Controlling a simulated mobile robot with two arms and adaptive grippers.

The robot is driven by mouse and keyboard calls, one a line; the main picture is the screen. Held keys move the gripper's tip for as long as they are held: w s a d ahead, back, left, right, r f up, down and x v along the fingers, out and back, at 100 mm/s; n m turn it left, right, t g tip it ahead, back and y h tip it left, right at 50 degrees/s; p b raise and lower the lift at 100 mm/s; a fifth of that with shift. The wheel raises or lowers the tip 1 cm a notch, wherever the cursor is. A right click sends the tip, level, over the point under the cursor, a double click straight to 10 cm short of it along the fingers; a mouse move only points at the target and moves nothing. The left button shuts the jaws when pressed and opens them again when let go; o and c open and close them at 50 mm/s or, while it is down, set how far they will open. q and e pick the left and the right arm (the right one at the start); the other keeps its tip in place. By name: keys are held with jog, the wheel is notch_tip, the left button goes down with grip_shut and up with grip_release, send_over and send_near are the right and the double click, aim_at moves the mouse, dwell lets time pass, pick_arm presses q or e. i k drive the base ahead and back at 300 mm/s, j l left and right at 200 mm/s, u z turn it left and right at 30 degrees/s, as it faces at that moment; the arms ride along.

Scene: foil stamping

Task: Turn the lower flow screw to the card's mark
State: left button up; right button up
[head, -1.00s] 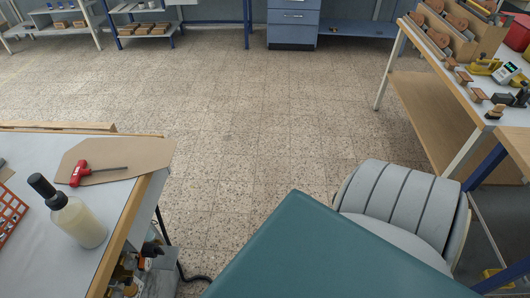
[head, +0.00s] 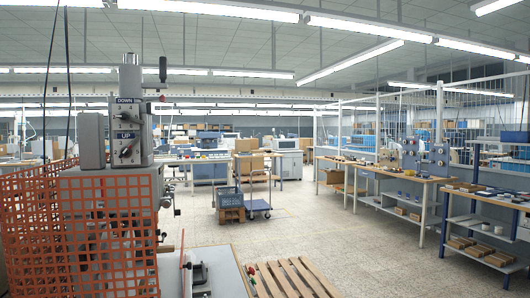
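A grey machine (head: 108,185) stands at the left. A grey block with a column on its top carries a dark label reading DOWN (head: 125,100) above and one reading UP (head: 126,134) below. The lower flow screw appears to be the small round metal part (head: 127,151) under the UP label. Its exact setting is too small to read. I cannot make out a card with a mark. Neither of my grippers is in view.
Orange mesh (head: 35,225) covers the machine's front left. A wooden pallet (head: 290,279) lies at the bottom middle. Benches (head: 385,171) line the right. Open floor (head: 340,240) lies between.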

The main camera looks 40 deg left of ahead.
aim_at(124, 152)
jog(key=i+l+z, duration=0.25)
jog(key=i, duration=0.2)
jog(key=i+l+z, duration=0.25)
jog(key=i, duration=0.25)
jog(key=i+u, duration=0.45)
jog(key=i+l+u, duration=0.1)
jog(key=i+u, duration=0.35)
jog(key=i+j+u, duration=0.15)
jog(key=u, duration=0.25)
jog(key=i+u, duration=0.2)
jog(key=u, duration=0.25)
jog(key=i+u, duration=0.2)
jog(key=u, duration=0.2)
jog(key=i+u, duration=0.15)
jog(key=u, duration=0.3)
jog(key=i+l+u, duration=0.1)
jog(key=u, duration=0.3)
jog(key=i+l+u, duration=0.2)
jog(key=u, duration=0.25)
jog(key=i, duration=0.05)
